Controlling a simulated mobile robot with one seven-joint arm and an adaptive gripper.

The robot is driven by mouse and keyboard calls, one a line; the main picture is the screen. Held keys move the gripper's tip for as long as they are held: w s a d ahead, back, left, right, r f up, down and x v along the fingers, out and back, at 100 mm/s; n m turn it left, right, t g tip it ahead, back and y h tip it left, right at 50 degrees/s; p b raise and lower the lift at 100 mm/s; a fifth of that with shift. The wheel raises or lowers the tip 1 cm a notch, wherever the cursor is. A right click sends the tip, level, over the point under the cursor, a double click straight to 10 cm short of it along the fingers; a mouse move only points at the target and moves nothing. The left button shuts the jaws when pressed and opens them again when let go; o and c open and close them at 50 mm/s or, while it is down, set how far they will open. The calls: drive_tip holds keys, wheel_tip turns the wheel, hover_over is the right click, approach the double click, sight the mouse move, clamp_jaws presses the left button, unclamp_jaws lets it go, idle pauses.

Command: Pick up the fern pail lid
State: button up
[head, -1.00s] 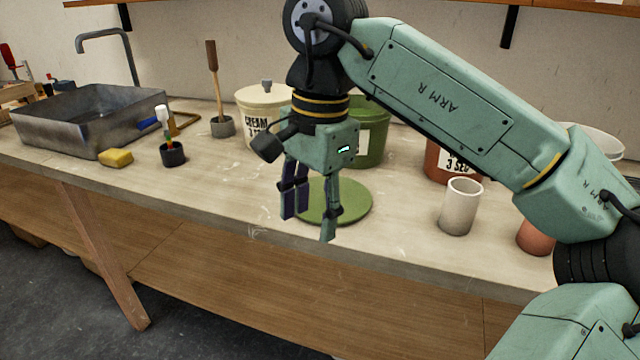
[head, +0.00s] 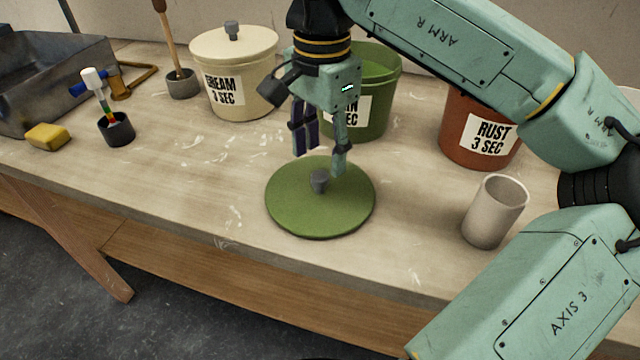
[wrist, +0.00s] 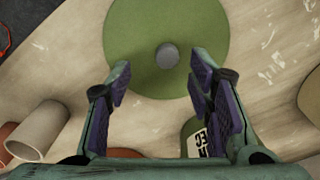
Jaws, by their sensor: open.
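The fern pail lid (head: 293,211) is a flat green disc lying on the bench, with a small grey knob (head: 319,181) at its middle. The lid also shows in the wrist view (wrist: 135,60), its knob (wrist: 167,56) beyond the fingertips and between their lines. My gripper (head: 321,160) is open and empty, above the back part of the lid. Its two fingers with purple pads stand wide apart in the wrist view (wrist: 160,82). The green pail (head: 375,105) stands behind my gripper, open at the top, its label partly hidden.
A cream pail (head: 235,75) with its lid on stands at back left. A rust pail (head: 470,150) and a pale cup (head: 494,212) are at right. A black cup (head: 116,129), yellow sponge (head: 47,137) and metal basin (head: 50,80) are at left. Bench around the lid is clear.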

sight(318, 176)
drive_tip(key=shift+w+a+f+p, duration=0.15)
drive_tip(key=shift+f+p, duration=0.15)
drive_tip(key=shift+f, duration=0.8)
drive_tip(key=shift+w+f+p, duration=0.1)
drive_tip(key=shift+f+p, duration=0.2)
drive_tip(key=shift+f, duration=0.85)
drive_tip(key=shift+w+a+f+p, duration=0.15)
drive_tip(key=shift+f+p, duration=0.15)
drive_tip(key=shift+f, duration=0.8)
clamp_jaws()
